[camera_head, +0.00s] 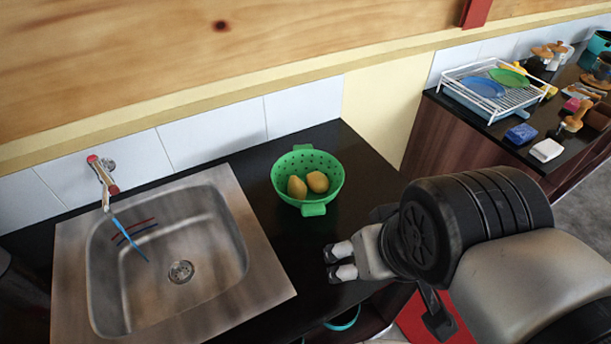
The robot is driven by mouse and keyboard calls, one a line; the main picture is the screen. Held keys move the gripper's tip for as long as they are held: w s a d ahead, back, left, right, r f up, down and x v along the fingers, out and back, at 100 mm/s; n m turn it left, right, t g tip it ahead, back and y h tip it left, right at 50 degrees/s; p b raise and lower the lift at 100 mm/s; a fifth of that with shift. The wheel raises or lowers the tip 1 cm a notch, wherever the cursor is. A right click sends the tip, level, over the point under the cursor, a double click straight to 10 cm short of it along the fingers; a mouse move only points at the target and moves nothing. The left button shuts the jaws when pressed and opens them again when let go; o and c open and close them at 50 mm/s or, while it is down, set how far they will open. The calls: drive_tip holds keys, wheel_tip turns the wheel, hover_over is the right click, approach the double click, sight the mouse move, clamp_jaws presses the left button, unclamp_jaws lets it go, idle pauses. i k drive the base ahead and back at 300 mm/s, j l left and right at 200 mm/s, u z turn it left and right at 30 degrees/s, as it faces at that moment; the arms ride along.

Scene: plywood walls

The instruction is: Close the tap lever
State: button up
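The tap (102,176) is on the wall above the sink's back left, a slim metal fitting with red at its upper end and a red part lower down. Which of the red parts is the lever is too small to tell. A thin blue streak (130,240) runs from below the spout into the basin; I cannot tell if it is water. My gripper (334,262) is over the dark counter, right of the sink and well away from the tap. Its two pale fingers point left, with a small gap and nothing between them.
The steel sink (262,270) is set into the black counter. A dish rack (488,92), a blue sponge (521,134) and a white block (546,150) are on the right counter.

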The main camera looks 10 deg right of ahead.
sight(93, 159)
drive_tip(key=u, duration=1.35)
drive_tip(key=l+u, duration=0.15)
drive_tip(key=u, duration=0.25)
drive_tip(key=i, duration=0.05)
